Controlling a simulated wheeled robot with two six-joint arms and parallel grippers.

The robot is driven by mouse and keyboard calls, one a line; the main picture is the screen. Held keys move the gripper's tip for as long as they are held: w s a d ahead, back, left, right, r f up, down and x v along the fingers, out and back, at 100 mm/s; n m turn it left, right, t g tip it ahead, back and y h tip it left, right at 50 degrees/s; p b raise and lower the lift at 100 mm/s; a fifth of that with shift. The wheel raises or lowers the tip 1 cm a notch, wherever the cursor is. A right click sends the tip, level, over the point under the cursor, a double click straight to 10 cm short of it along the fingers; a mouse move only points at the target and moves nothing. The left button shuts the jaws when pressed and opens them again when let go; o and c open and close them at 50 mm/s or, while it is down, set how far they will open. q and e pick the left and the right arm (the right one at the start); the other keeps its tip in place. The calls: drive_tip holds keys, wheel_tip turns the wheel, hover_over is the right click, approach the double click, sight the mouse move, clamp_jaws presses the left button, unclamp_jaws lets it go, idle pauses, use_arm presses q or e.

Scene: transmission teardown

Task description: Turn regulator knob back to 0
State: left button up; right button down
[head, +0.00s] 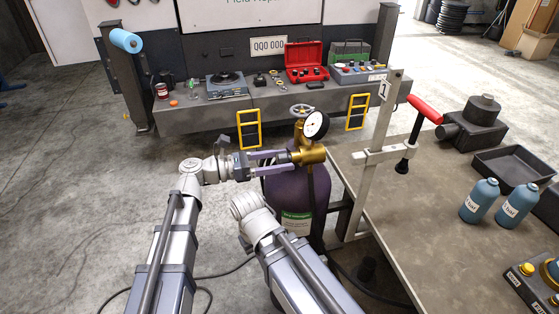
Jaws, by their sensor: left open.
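The brass regulator (312,154) sits on top of a purple gas cylinder (288,192), with a round white-faced gauge (316,124) above it. The regulator knob (284,157) is a dark piece on the left side of the brass body. My left gripper (284,163) comes in from the left, its two fingers open and one on each side of the knob. I cannot tell whether the fingers touch it. The knob's markings and the gauge reading are too small to tell. My right arm is in the lower middle, but its gripper does not show.
A workbench (400,235) stands right of the cylinder, with a red-handled clamp (424,110) at its edge and blue bottles (479,202) on it. A tailgate (200,113) with a red toolbox (305,62) lies behind. The floor at left is mostly clear.

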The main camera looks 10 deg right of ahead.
use_arm(q)
drive_tip(key=a, duration=0.7)
drive_tip(key=shift+a, duration=0.35)
drive_tip(key=s+a+f+m+y, duration=0.2)
drive_tip(key=a+f+m+y, duration=0.25)
drive_tip(key=f, duration=0.35)
drive_tip(key=s+a+f+m+y, duration=0.3)
drive_tip(key=f+m+y, duration=0.2)
drive_tip(key=f, duration=0.3)
drive_tip(key=s+a+f+m+y, duration=0.25)
drive_tip(key=a+m+y, duration=0.2)
drive_tip(key=a, duration=0.35)
drive_tip(key=s+a+f+m+y, duration=0.1)
drive_tip(key=a+f+m+y, duration=0.3)
drive_tip(key=a+m, duration=0.3)
drive_tip(key=s+d+m, duration=0.1)
drive_tip(key=s+d, duration=0.1)
drive_tip(key=d, duration=0.3)
drive_tip(key=s+d+m+y, duration=0.1)
drive_tip(key=s+d, duration=0.2)
drive_tip(key=d, duration=0.2)
drive_tip(key=shift+s+d+r+m, duration=0.2)
drive_tip(key=shift+s+r+m, duration=0.1)
drive_tip(key=shift+s+m, duration=0.1)
